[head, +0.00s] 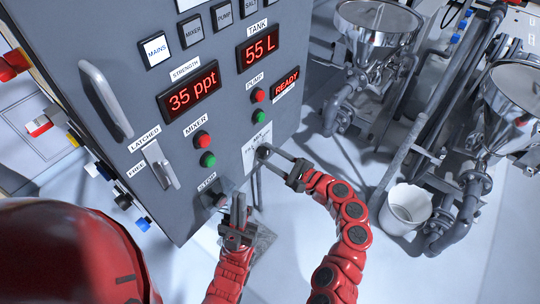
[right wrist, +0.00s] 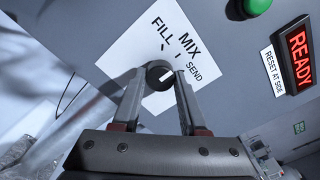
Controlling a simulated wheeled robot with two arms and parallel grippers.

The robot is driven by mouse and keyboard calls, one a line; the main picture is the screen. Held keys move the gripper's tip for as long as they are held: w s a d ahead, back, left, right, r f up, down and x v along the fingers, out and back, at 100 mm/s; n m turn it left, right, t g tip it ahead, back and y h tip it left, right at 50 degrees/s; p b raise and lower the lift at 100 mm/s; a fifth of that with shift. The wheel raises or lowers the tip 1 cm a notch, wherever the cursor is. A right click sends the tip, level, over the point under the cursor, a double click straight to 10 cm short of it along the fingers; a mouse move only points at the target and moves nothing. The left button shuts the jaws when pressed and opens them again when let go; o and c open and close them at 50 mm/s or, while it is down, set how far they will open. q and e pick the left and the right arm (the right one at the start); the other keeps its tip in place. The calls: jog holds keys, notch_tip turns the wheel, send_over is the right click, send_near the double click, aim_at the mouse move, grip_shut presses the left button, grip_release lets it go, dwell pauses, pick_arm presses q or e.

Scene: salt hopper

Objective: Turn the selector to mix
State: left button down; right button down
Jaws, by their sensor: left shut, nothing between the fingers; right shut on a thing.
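The selector knob (right wrist: 158,74) is small and dark, on a white plate (right wrist: 140,50) marked FILL, MIX and SEND. In the head view, the knob (head: 264,151) sits low on the grey panel's right side. A pale pointer line shows on the knob, but I cannot tell surely which mark it lines up with. My right gripper (head: 271,154) is shut on the knob; in the right wrist view its fingers (right wrist: 159,76) lie on either side of it. My left gripper (head: 239,197) is shut and empty, fingertips up, close to the STOP control.
The grey panel (head: 225,100) carries red and green buttons, displays reading 35 ppt, 55 L and READY (head: 286,84), and a latch handle (head: 162,172). The STOP control (head: 215,198) is low beside my left gripper. A white bucket (head: 405,208), hoppers (head: 378,25) and pipes stand right.

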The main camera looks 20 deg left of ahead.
jog(key=shift+c, duration=2.2)
grip_release()
jog(key=shift+d, duration=0.1)
jog(key=b+v, duration=0.3)
jog(key=v, duration=1.4)
jog(key=shift+d, duration=0.1)
